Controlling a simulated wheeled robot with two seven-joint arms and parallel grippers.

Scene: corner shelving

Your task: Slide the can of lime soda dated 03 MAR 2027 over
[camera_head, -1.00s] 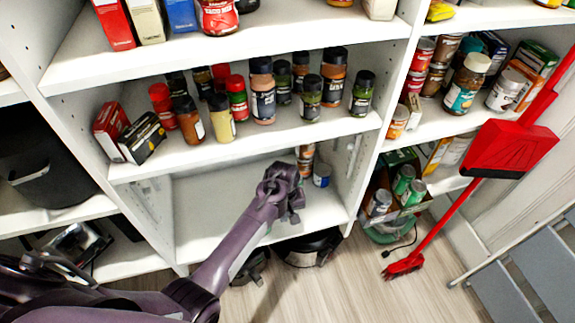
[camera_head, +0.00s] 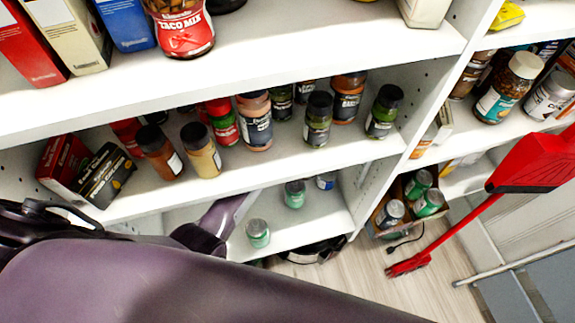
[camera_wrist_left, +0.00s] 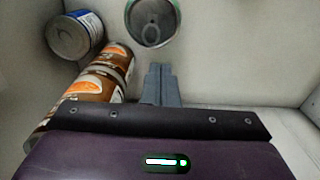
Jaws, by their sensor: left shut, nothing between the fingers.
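Two green cans stand on the low shelf (camera_head: 330,215) in the head view, a front one (camera_head: 258,233) and a back one (camera_head: 294,193). No date is readable, so I cannot tell which is the dated lime soda. In the left wrist view a green-sided can (camera_wrist_left: 153,20) shows its silver top and pull tab just beyond my left gripper (camera_wrist_left: 160,68). The gripper is shut and empty; whether it touches the can is unclear. In the head view the middle shelf hides this gripper. My right gripper is not in view.
Brown cans with orange labels (camera_wrist_left: 108,70) and a blue-and-white can (camera_wrist_left: 75,35) are left of the fingers in the wrist view. The middle shelf (camera_head: 240,175) holds spice jars above my arm. A box of cans (camera_head: 405,200) and a red broom (camera_head: 450,235) stand right.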

